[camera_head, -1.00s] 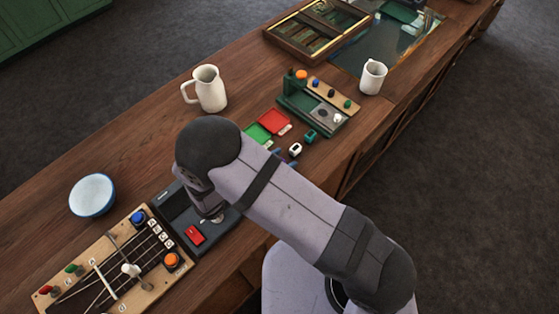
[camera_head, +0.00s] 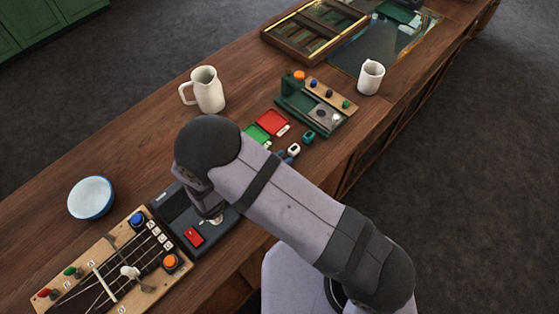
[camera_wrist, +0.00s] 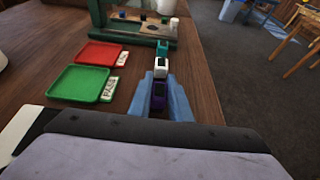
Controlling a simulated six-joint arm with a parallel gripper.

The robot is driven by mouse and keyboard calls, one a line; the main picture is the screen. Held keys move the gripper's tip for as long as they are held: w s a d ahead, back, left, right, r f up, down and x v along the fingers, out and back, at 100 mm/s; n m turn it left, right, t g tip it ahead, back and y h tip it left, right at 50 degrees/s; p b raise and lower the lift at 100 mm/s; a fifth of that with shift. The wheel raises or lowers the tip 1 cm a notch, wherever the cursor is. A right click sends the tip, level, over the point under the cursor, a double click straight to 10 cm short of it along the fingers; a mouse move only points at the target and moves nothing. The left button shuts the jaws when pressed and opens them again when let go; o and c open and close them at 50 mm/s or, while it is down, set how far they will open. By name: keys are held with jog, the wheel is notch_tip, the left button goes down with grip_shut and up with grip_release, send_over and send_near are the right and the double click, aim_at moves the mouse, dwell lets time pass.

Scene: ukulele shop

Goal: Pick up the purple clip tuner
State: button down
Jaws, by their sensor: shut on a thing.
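The purple clip tuner (camera_wrist: 158,94) sits between the two blue fingers of my gripper (camera_wrist: 161,88) in the wrist view, with its small dark screen facing up. My gripper is shut on it. The fingers hide the tuner's sides, and I cannot tell whether it touches the counter. A white clip tuner (camera_wrist: 160,68) is just beyond it, and a teal clip tuner (camera_wrist: 162,48) is farther on in the same line. In the head view my arm hides the purple tuner; the white tuner (camera_head: 293,149) and the teal tuner (camera_head: 308,136) show past the arm.
A green tray (camera_wrist: 80,84) and a red tray (camera_wrist: 98,54) with labels lie left of the fingers. A green stand (camera_head: 297,100) with knobs is beyond. A pitcher (camera_head: 208,90), a mug (camera_head: 370,77) and a bowl (camera_head: 91,197) stand on the counter. The counter edge is close on the right.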

jog(key=shift+r+b, duration=1.45)
jog(key=shift+r, duration=3.35)
